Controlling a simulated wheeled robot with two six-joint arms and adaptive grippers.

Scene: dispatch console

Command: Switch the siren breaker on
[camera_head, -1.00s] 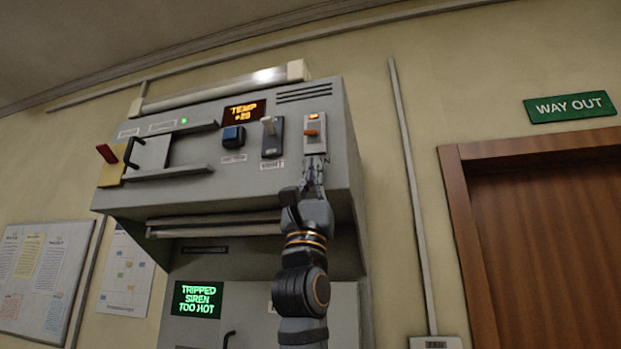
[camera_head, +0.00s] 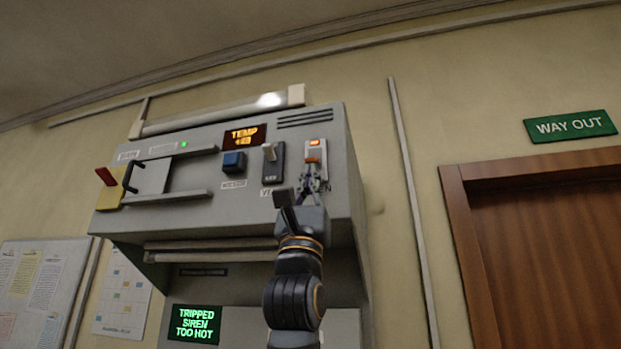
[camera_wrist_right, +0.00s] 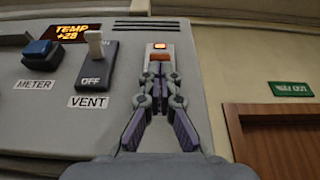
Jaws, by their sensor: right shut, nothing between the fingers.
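A rocker switch with an orange toggle (camera_head: 312,160) and a lit orange lamp above it sits at the right of the grey console's face. It also shows in the right wrist view (camera_wrist_right: 159,57). I take it for the siren breaker, but no label for it is visible; my gripper covers the area below. My right gripper (camera_head: 313,180) is shut and empty. Its fingertips (camera_wrist_right: 160,80) are just below the toggle; I cannot tell whether they touch it. A green screen (camera_head: 194,324) reads "TRIPPED SIREN TOO HOT". My left gripper is not in view.
Left of the breaker are the VENT switch (camera_wrist_right: 95,60), marked OFF, and a blue METER button (camera_head: 233,162). The TEMP display (camera_wrist_right: 73,32) reads +28. A red lever (camera_head: 105,176) is at far left. The console's lower edge overhangs a recess.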

